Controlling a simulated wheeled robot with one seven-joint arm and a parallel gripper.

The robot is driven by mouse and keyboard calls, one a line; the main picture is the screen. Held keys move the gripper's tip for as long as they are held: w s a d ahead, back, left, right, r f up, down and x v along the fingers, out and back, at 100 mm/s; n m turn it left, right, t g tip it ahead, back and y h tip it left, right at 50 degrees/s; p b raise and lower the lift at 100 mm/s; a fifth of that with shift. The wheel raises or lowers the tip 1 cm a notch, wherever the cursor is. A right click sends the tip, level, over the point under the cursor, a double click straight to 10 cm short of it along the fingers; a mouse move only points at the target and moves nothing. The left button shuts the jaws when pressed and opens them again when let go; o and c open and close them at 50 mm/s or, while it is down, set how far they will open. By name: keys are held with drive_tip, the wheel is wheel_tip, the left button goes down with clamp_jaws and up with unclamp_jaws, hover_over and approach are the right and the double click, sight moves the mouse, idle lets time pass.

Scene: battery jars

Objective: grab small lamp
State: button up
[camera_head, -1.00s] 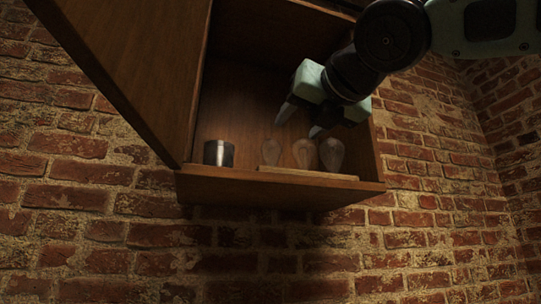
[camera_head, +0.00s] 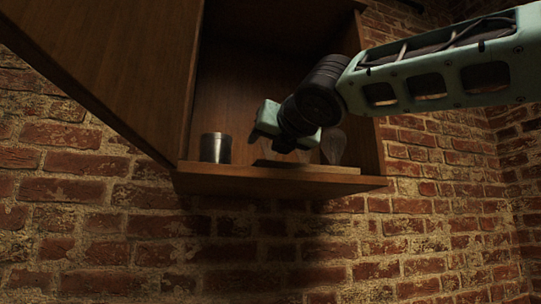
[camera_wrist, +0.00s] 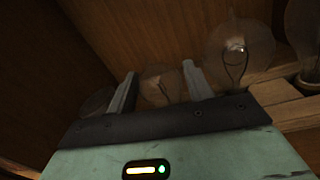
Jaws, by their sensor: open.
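My gripper (camera_wrist: 160,69) is open, with one finger on each side of the small clear glass lamp (camera_wrist: 158,88) in the wrist view. Whether the fingers touch the glass cannot be told. In the head view my gripper (camera_head: 285,140) is inside the cabinet, low over the wooden board, and hides the small lamp. A larger clear lamp (camera_wrist: 238,55) stands to the right of the right finger in the wrist view. The largest lamp (camera_wrist: 306,40) is at the right edge and shows in the head view (camera_head: 333,146).
The lamps stand in a row on a wooden board (camera_head: 330,169) on the cabinet shelf (camera_head: 230,180). A dark metal cup (camera_head: 215,148) stands to the left of the board. The open cabinet door (camera_head: 110,60) is at the left, and the cabinet's side wall is at the right.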

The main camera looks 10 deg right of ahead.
drive_tip(key=shift+x, duration=0.8)
drive_tip(key=c, duration=0.8)
drive_tip(key=shift+c, duration=0.2)
drive_tip(key=shift+r, duration=0.1)
